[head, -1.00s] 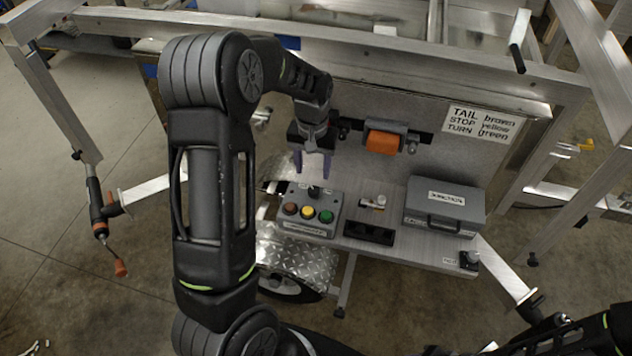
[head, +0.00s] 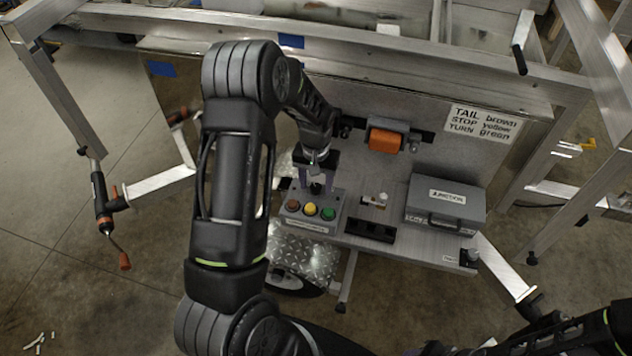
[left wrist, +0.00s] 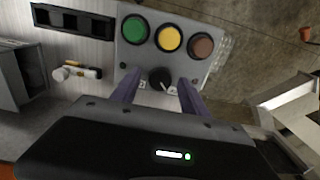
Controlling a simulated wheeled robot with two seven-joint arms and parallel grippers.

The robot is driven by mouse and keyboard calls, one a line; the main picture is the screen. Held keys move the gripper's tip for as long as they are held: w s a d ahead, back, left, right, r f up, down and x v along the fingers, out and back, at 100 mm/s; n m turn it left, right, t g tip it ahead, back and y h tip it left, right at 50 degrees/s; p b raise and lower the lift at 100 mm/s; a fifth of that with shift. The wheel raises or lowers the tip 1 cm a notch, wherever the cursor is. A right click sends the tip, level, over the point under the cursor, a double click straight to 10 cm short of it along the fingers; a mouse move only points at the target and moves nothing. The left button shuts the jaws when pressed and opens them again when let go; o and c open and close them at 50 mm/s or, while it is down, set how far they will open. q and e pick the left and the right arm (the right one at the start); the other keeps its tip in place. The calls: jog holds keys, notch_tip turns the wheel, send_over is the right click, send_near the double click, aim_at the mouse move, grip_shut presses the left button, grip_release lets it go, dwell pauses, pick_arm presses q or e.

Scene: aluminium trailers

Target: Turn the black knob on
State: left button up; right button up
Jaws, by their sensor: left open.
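The black knob (left wrist: 159,78) sits on the grey control box (head: 322,228), behind its row of brown (head: 292,206), yellow (head: 310,209) and green (head: 327,214) buttons. It has a light pointer mark and small labels at either side. My left gripper (head: 316,186) is open and points down at the knob. In the left wrist view its two purple fingers (left wrist: 158,90) stand on either side of the knob; I cannot tell whether they touch it. In the head view the gripper mostly hides the knob. My right gripper cannot be made out; dark arm parts show at the lower right.
Right of the control box are a black slotted holder (head: 370,231), a small white-and-yellow part (head: 375,200) and a grey junction box (head: 446,203). A trailer jack handle (head: 103,205) stands at left.

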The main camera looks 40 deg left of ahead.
pick_arm(q)
jog(key=shift+c, duration=0.3)
grip_shut()
